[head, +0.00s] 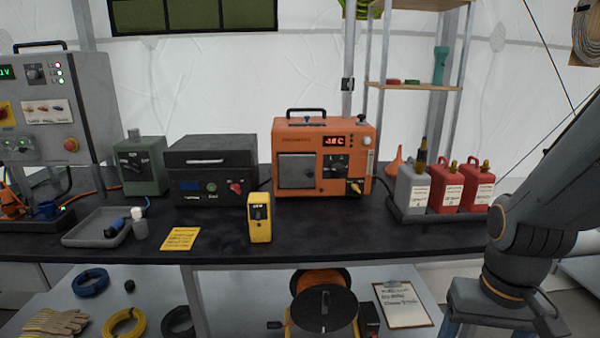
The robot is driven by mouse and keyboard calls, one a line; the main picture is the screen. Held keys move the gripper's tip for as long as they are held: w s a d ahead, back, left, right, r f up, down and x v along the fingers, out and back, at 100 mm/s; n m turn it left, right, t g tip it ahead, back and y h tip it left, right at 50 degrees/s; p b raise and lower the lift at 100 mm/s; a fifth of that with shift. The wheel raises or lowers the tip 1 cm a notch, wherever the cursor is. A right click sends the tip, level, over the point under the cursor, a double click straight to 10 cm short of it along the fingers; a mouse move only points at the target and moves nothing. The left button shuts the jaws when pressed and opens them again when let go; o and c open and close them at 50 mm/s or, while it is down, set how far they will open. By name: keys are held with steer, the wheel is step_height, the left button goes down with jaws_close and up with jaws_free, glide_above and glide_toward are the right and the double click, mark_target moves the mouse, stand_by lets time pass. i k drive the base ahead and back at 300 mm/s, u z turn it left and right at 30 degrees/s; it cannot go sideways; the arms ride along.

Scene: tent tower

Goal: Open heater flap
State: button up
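The heater, an orange box (323,129) with a black top handle and a red digital display, stands on the dark bench in the middle of the head view. A grey square flap (296,171) on the left of its front face looks shut. To the right of the flap is a black panel with a knob (336,166). My arm fills the right side of the view, well to the right of the heater. My gripper is not in view.
A yellow handheld device (259,218) stands at the bench's front edge, left of the heater. A black case (208,168) is beside the heater. Grey and red canisters (446,186) sit in a tray to the right. Bench in front of the heater is clear.

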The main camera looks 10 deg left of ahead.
mark_target(295, 171)
steer(key=z, duration=0.5)
steer(key=k, duration=1.25)
steer(key=u, duration=0.25)
steer(key=i, duration=0.6)
steer(key=u, duration=0.75)
steer(key=i, duration=0.75)
steer(key=u, duration=0.05)
